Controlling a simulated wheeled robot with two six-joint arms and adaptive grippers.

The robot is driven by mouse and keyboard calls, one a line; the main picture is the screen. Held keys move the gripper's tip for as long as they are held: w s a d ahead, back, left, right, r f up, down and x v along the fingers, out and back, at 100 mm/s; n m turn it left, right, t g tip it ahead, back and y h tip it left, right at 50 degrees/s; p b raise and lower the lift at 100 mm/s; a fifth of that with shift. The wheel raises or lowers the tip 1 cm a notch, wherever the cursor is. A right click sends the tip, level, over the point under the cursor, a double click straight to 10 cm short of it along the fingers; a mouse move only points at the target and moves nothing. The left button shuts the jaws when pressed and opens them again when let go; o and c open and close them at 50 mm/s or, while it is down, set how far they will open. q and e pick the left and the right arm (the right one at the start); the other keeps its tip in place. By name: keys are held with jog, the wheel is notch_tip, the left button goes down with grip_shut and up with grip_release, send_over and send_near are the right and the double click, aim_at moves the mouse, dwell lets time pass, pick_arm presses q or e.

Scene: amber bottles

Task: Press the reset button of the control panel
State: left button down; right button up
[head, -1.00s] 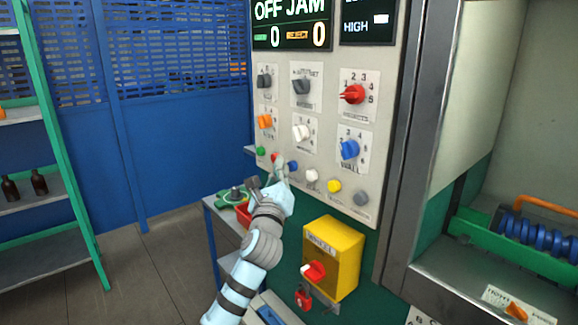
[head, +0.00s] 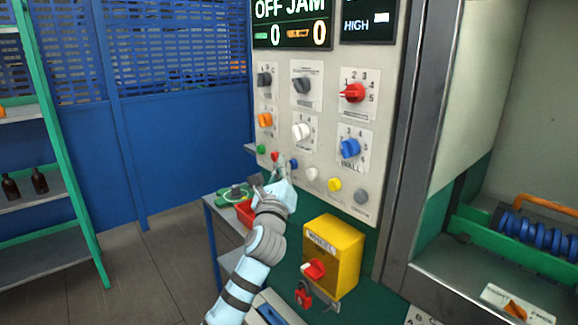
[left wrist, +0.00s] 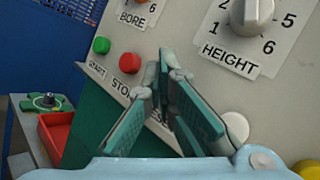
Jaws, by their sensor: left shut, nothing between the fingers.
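The control panel (head: 325,205) carries a slanting row of round buttons: green (head: 261,149), red (head: 274,156), blue (head: 293,164), white (head: 311,174), yellow (head: 334,184) and grey (head: 361,196). I cannot read which one is marked reset. My left gripper (head: 281,166) is shut and empty, its tips close to the panel between the red and blue buttons. In the left wrist view, the gripper (left wrist: 166,78) is in front of the row, right of the red STOP button (left wrist: 130,62). It hides the blue button there; contact cannot be told. My right gripper is out of view.
Several knobs, such as the white one (head: 301,132), sit above the buttons. A yellow switch box (head: 340,255) sticks out below them. A side table with a red tray (left wrist: 52,138) stands left of the panel. A shelf with amber bottles (head: 40,181) is farther left.

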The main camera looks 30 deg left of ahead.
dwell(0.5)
pick_arm(q)
jog(key=shift+s+a+p, duration=0.25)
jog(key=shift+s+p, duration=0.3)
jog(key=shift+s, duration=0.2)
jog(key=s, duration=0.2)
jog(key=s+a+p, duration=0.1)
jog(key=s, duration=0.1)
jog(key=shift+s+a, duration=0.15)
jog(key=shift+s, duration=0.25)
dwell(0.5)
